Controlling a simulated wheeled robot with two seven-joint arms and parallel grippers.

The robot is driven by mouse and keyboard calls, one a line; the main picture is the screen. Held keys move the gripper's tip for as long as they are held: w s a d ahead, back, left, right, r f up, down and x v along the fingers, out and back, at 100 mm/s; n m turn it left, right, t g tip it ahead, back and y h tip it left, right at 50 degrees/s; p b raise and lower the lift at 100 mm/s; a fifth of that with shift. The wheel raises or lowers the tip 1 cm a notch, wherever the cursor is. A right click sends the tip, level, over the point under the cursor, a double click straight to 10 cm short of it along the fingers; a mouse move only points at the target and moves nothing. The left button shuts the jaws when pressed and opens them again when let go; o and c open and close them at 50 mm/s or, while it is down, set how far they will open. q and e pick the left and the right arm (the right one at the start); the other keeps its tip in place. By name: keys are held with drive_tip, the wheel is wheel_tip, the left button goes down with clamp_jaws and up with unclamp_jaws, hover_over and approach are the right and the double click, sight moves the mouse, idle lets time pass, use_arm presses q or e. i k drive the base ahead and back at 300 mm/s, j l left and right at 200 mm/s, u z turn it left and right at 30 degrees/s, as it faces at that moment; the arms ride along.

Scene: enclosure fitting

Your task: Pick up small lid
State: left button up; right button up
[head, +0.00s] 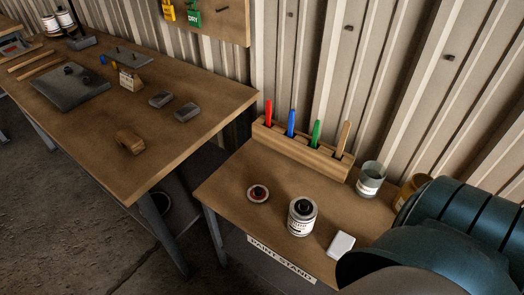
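No object is marked as the small lid, and I cannot tell for sure which it is. A small round disc (258,193) with a reddish rim and dark centre lies flat on the paint stand. Right of it a white labelled tin (302,216) stands upright with a dark round top. On the long bench, a large flat dark grey plate (72,92) with small dark knobs lies at the left. A smaller grey plate (127,58) with a thin upright pin lies behind it. Neither gripper is in view; a large dark teal part of my arm fills the lower right.
A wooden rack (300,148) holds red, blue, green and tan handles at the stand's back. A grey cup (370,179) and a white block (341,245) stand near my arm. Grey blocks (187,112) and a brown block (130,141) lie on the bench; its front right is clear.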

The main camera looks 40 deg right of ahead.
sight(258, 192)
drive_tip(key=i+j+z, duration=0.1)
drive_tip(key=z, duration=0.35)
drive_tip(key=j+z, duration=0.25)
drive_tip(key=z, duration=0.15)
drive_tip(key=j+z, duration=0.25)
drive_tip(key=j, duration=0.5)
drive_tip(key=j+z, duration=0.3)
drive_tip(key=j, duration=1.1)
